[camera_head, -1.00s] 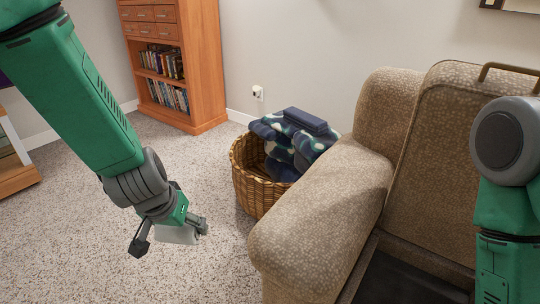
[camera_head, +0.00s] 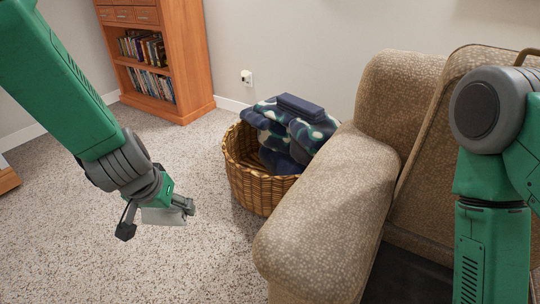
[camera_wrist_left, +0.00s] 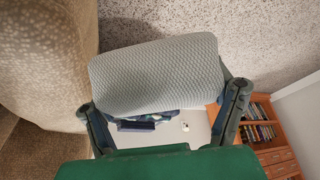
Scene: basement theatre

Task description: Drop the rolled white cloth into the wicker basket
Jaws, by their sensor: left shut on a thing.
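My left gripper (camera_head: 155,217) is shut on the rolled white cloth (camera_head: 164,215), which hangs in the air over the carpet, left of the basket. In the left wrist view the cloth (camera_wrist_left: 157,75) is a pale textured roll between the two fingers (camera_wrist_left: 165,105). The wicker basket (camera_head: 254,190) stands on the floor beside the sofa, apart from the gripper. Blue patterned blankets (camera_head: 290,130) and a folded dark blue cloth fill much of its back and right side. Some open space shows at its front left. My right arm shows at the right, but its gripper is out of view.
A beige sofa (camera_head: 325,220) borders the basket on the right, its armrest rising close by. A wooden bookcase (camera_head: 165,60) stands against the back wall. The carpet (camera_head: 110,250) left of the basket is clear.

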